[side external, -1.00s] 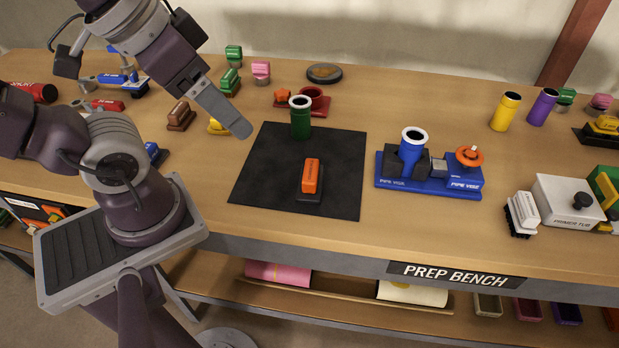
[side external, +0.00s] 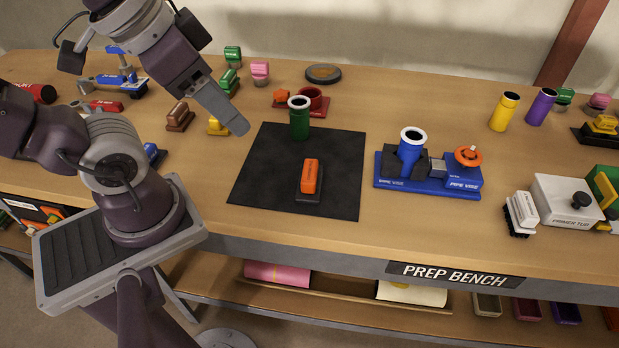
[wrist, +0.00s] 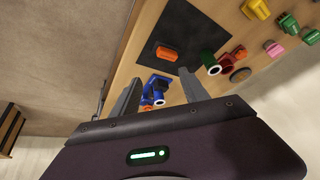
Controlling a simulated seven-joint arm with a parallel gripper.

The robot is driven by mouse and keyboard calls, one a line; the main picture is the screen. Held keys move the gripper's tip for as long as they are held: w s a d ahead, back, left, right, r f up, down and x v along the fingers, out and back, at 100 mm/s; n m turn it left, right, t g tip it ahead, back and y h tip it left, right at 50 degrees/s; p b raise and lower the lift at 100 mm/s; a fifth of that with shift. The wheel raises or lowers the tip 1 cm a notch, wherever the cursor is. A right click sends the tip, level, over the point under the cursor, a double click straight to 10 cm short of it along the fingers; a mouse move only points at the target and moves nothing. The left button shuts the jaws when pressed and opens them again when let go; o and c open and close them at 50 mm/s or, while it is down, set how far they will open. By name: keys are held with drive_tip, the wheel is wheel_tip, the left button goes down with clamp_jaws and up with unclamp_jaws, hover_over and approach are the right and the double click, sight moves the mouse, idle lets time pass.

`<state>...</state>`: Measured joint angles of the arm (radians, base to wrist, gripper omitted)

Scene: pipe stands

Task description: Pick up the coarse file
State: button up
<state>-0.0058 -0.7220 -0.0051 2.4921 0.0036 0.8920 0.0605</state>
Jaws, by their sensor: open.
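A block with an orange handle (side external: 310,176) and a dark base lies on the black mat (side external: 262,185). It also shows in the wrist view (wrist: 166,53). Its label is too small to read, so I cannot tell whether it is the coarse file. Similar handled blocks stand at the back left: a brown one (side external: 180,116), a yellow one (side external: 217,126), a green one (side external: 229,81) and a pink one (side external: 260,72). My gripper (side external: 240,126) is in the air at the mat's back left, apart from the orange block. In the wrist view its two fingers (wrist: 158,84) are spread and empty.
A green pipe (side external: 299,121) stands upright at the mat's back edge. A blue pipe vise (side external: 430,184) holding a blue pipe (side external: 411,152) is right of the mat. A white primer tub (side external: 566,203) and a brush (side external: 521,213) stand at the right. The mat's front left is clear.

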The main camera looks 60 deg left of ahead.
drive_tip(key=w+f+m+g, duration=0.2)
drive_tip(key=w+f+m, duration=0.1)
drive_tip(key=w+m, duration=0.35)
drive_tip(key=m+g, duration=0.3)
drive_tip(key=m, duration=1.6)
hover_over(310, 170)
drive_tip(key=s, duration=0.1)
drive_tip(key=shift+n, duration=0.25)
wheel_tip(310, 170, down, 13)
drive_tip(key=shift+r, duration=0.15)
drive_tip(key=f, duration=0.5)
drive_tip(key=w+f, duration=0.1)
drive_tip(key=f, duration=0.1)
drive_tip(key=shift+f, duration=0.3)
drive_tip(key=shift+c, duration=0.4)
clamp_jaws()
